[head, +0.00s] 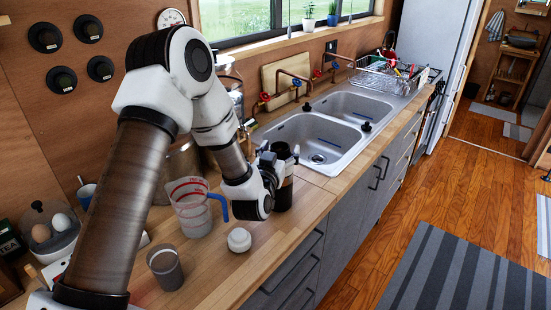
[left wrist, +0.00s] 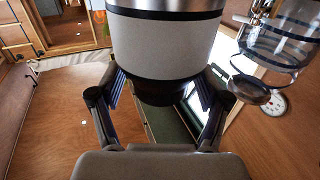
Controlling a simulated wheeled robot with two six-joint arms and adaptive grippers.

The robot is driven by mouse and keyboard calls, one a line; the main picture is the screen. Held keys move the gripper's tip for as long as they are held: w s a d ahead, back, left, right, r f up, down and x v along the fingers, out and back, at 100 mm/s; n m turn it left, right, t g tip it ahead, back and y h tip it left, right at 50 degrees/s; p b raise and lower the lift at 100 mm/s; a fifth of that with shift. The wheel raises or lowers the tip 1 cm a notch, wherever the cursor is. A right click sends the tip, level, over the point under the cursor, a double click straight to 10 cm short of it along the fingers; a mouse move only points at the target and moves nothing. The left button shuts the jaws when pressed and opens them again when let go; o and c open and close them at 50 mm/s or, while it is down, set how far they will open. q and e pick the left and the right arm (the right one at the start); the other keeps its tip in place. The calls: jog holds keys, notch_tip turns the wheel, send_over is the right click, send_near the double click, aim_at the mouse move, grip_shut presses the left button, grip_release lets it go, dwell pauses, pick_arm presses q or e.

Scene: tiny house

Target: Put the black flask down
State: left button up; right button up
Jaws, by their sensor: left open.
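The black flask (head: 284,193) stands upright on the wooden counter in front of the near sink bowl in the head view. Its base looks to be on the counter, partly hidden by my wrist. My left gripper (head: 277,160) is at the flask's upper part, with its fingers spread on either side. In the left wrist view my left gripper (left wrist: 160,95) is open. A cylinder with black and grey bands, likely the flask, fills the top middle there, between and beyond the fingers. I cannot tell whether a finger touches it. My right gripper is not in view.
A measuring cup (head: 192,212) with a blue handle, a small white round item (head: 239,240) and a grey cup (head: 165,268) stand left of the flask. The double sink (head: 325,140) and dish rack (head: 385,78) lie beyond. The counter's front edge is close.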

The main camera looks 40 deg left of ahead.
pick_arm(q)
jog(key=p+v, duration=0.1)
jog(key=v, duration=1.1)
jog(key=shift+p, duration=0.4)
jog(key=shift+f, duration=0.1)
